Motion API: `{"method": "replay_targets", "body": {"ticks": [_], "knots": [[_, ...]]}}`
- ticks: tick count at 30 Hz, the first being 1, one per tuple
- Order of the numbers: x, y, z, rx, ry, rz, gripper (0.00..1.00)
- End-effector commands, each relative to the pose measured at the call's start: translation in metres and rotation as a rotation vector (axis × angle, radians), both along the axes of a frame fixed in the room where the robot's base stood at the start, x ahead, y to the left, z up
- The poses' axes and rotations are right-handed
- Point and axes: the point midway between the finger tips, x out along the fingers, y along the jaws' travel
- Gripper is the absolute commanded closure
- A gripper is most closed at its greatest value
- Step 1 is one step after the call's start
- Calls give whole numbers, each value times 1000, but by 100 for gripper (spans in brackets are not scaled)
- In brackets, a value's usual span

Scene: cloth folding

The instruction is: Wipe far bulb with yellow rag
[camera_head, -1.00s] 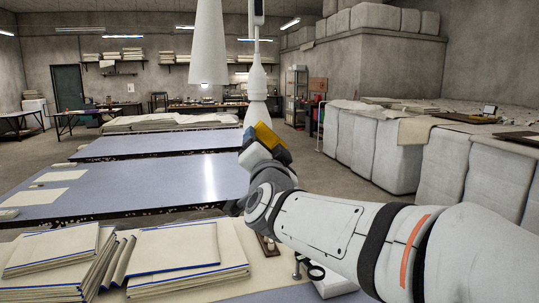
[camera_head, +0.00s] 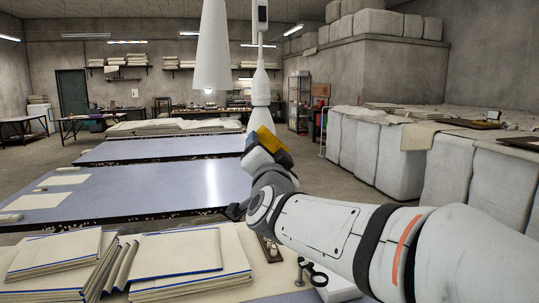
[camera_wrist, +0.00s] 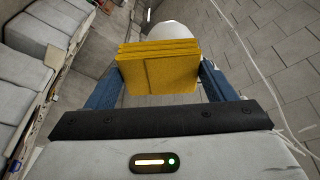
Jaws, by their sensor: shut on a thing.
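My gripper (camera_head: 268,143) is shut on the folded yellow rag (camera_head: 272,139), in front of and below a hanging white lamp (camera_head: 260,90) in the head view. The lamp's lower end is hidden behind the rag and gripper. In the wrist view, the gripper's blue fingers (camera_wrist: 160,80) clasp the rag (camera_wrist: 158,68) from both sides. A rounded white shape (camera_wrist: 172,30) shows just beyond the rag; I cannot tell whether they touch. A nearer-looking white cone shade (camera_head: 212,45) hangs to the left, with a small lit bulb (camera_head: 209,91) at its bottom.
Long blue-topped tables (camera_head: 130,189) stretch away on the left. Folded cloth stacks (camera_head: 180,258) and a magnifier (camera_head: 317,277) lie on the near table. Large pale bales (camera_head: 395,153) line the right. Open floor lies between tables and bales.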

Motion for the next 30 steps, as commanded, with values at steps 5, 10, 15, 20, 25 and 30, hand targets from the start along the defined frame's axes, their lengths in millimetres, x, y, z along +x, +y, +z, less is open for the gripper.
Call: {"method": "replay_targets", "body": {"ticks": [5, 10, 15, 20, 25, 30], "knots": [[4, 1, 0, 0, -1, 0, 42], [7, 2, 0, 0, -1, 0, 42], [10, 3, 0, 0, -1, -1, 42], [13, 3, 0, 0, -1, -1, 42], [15, 4, 1, 0, -1, 0, 42], [14, 4, 10, 1, -1, 0, 42]]}}
